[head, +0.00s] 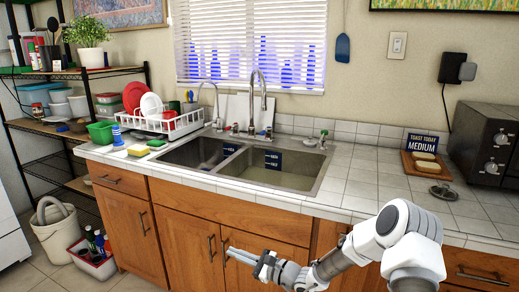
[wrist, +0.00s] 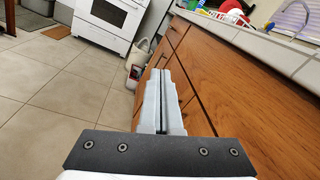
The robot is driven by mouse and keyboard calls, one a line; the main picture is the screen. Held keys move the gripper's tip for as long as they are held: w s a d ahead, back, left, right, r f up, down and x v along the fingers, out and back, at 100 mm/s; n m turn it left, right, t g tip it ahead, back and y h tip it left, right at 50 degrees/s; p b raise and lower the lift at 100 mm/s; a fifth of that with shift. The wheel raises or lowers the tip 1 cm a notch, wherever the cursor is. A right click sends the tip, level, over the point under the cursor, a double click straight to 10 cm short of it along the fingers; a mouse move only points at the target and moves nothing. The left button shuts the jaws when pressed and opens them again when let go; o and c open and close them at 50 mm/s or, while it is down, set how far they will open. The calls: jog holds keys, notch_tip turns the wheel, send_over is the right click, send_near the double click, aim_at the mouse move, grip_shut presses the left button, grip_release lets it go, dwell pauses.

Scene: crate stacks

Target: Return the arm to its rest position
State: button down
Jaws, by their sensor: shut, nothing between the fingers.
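My gripper (head: 240,256) shows in the head view in front of the wooden cabinet doors, below the counter edge. My arm reaches to it from the lower right, and the gripper points left. In the wrist view my gripper (wrist: 162,75) has its two grey fingers pressed together with nothing between them. The cabinet front (wrist: 215,75) runs close along the right of the fingers there. I cannot tell whether they touch it.
The white-tiled counter (head: 365,180) with a double sink (head: 275,168) lies above and behind my gripper. A white bucket (head: 58,230) and a bin of bottles (head: 95,262) stand on the floor at left. The wrist view shows free tiled floor (wrist: 75,90) left of the fingers.

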jog(key=s+r+n+g+h, duration=0.4)
jog(key=s+r+n+g, duration=0.4)
jog(key=s+r+n, duration=0.65)
jog(key=s+d+r+n+t+h, duration=0.2)
jog(key=s+d+r+t+h, duration=0.3)
jog(key=s+d, duration=0.55)
jog(key=s+d+r+n+h, duration=0.35)
jog(key=s+d+h, duration=0.35)
jog(key=s+d, duration=0.35)
notch_tip(320, 180, up, 16)
jog(key=p, duration=1.5)
jog(key=shift+w+f+m+p, duration=0.25)
jog(key=shift+m+p, duration=0.1)
jog(key=shift+m, duration=0.05)
